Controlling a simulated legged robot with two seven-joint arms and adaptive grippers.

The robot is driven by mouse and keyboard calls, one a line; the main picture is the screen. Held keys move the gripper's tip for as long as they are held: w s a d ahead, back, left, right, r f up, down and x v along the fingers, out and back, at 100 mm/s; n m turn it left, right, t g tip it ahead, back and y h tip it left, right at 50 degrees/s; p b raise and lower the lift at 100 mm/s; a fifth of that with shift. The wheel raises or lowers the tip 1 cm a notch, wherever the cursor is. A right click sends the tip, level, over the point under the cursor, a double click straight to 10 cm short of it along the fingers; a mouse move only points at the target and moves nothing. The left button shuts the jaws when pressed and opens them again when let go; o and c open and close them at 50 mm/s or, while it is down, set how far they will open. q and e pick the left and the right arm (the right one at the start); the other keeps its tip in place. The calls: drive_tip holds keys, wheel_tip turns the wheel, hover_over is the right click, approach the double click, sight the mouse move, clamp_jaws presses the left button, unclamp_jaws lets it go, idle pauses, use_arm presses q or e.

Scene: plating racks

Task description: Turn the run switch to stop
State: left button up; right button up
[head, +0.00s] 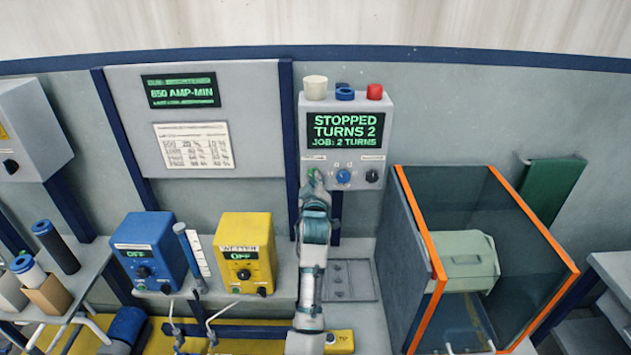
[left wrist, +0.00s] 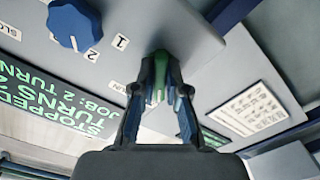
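The control box (head: 345,108) hangs on the back wall, and its green screen (head: 344,130) reads "STOPPED, TURNS 2, JOB: 2 TURNS". The green run switch (head: 312,173) is at the left of its lower row of controls. My left gripper (head: 317,183) reaches up to that switch and partly covers it. In the left wrist view my left gripper (left wrist: 161,68) has its two fingers closed around the green switch (left wrist: 159,85), one on each side. The switch's pointer direction is hard to read behind the fingers. My right gripper is out of view.
A blue knob (head: 343,176) and a black knob (head: 372,176) sit right of the switch. A lamp row tops the box. An orange-edged clear enclosure (head: 500,215) stands lower right. Blue (head: 150,250) and yellow (head: 245,250) power units, both reading OFF, stand left of my arm.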

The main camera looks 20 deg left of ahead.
use_arm(q)
drive_tip(key=o, duration=0.4)
drive_tip(key=shift+r, duration=0.25)
drive_tip(key=shift+s, duration=0.1)
drive_tip(key=shift+f, duration=0.15)
drive_tip(key=v, duration=0.7)
drive_tip(key=shift+s, duration=0.15)
